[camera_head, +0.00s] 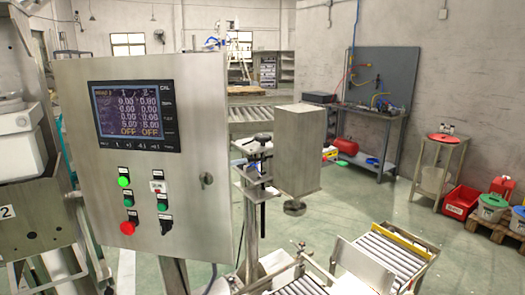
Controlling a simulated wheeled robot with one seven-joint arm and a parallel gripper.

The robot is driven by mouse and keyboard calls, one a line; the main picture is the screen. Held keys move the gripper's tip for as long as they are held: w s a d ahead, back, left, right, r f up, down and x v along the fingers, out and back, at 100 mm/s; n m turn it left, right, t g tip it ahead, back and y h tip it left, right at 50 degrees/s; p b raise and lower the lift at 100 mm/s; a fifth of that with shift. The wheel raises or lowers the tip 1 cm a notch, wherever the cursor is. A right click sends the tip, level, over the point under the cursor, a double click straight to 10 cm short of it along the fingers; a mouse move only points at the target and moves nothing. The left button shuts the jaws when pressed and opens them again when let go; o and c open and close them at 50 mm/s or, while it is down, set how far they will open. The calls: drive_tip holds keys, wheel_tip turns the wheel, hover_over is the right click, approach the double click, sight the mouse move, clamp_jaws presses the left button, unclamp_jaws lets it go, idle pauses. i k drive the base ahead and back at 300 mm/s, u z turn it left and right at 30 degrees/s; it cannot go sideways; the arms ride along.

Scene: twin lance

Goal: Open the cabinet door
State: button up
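A grey metal control cabinet (185,85) stands close in front, left of centre. Its front door looks shut, with a small latch or key lock (207,180) near the right edge. On the door are a dark display panel (134,116) with number readouts, a lit green button (123,181), a red knob (128,227) and several other small switches. My gripper is not in view.
A metal box on a stand (298,150) is right of the cabinet. A roller conveyor (380,258) lies at the lower right. A workbench (365,112), a small table (447,140) and red bins (461,201) stand farther back. Green floor between them is clear.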

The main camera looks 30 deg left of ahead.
sight(200, 222)
drive_tip(key=i, duration=0.65)
drive_tip(key=u, duration=2.55)
